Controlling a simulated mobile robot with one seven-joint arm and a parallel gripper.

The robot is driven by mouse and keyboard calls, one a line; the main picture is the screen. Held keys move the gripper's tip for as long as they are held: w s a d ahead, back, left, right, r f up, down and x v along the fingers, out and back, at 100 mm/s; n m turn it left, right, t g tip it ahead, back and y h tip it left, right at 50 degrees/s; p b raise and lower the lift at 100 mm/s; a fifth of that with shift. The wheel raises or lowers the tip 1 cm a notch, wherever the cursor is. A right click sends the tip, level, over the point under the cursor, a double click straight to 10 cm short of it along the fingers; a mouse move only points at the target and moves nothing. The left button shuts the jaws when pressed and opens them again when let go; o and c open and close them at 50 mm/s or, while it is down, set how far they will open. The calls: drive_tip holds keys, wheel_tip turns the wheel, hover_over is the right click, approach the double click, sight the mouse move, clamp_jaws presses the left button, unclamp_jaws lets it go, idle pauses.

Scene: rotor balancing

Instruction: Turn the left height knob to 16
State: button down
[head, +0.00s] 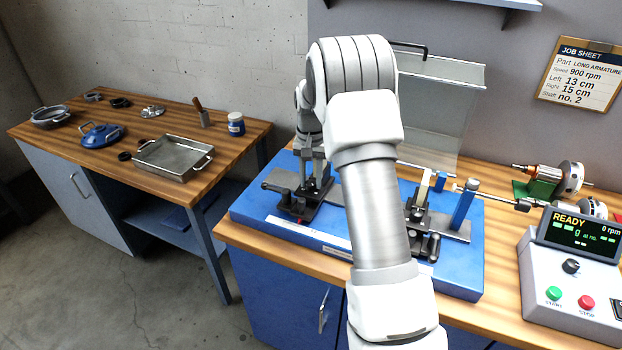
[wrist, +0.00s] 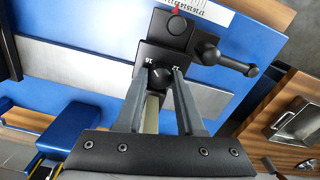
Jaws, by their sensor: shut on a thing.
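The left height knob (wrist: 161,77) is a small dark knob on the black block of the left stand, with the numbers 16 and 12 printed near it. My gripper (wrist: 162,80) is shut on it, one grey finger on each side. The fingers partly cover the knob, and its exact setting cannot be read. In the head view the left stand (head: 289,207) is on the blue balancing base (head: 253,217), and my gripper (head: 316,178) reaches down onto it. A black lever with a round end (wrist: 235,64) sticks out beside the block.
My arm hides the middle of the base. The right stand (head: 422,214) and a blue post (head: 463,208) are to the right, with a clear shield (head: 440,105) behind. The control box (head: 570,280) reads READY, 0 rpm. A job sheet (head: 580,75) lists Left 13 cm, Right 15 cm.

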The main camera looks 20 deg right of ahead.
sight(311, 182)
drive_tip(key=n, duration=0.2)
drive_tip(key=shift+n, duration=0.4)
drive_tip(key=c, duration=0.5)
unclamp_jaws()
wheel_tip(311, 182, up, 18)
drive_tip(key=shift+f+p, duration=0.25)
drive_tip(key=shift+p, duration=0.05)
